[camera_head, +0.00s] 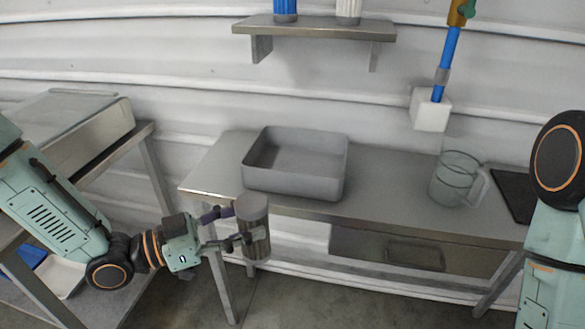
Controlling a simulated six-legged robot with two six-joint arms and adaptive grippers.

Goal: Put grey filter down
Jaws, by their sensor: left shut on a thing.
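The grey filter (254,229) is a short upright cylinder with a grey top and a ribbed, lighter lower part. My left gripper (238,230) is shut on its side and holds it in the air, in front of the table's front edge. In the picture it shows just below the grey bin. My right arm shows at the right edge, but its gripper is out of view.
The metal table (390,170) carries an open grey bin (296,184) and a clear jug (455,180). A dark panel (513,193) lies at right. A blue pipe with a white block (430,112) hangs above. The table's left end and middle are bare.

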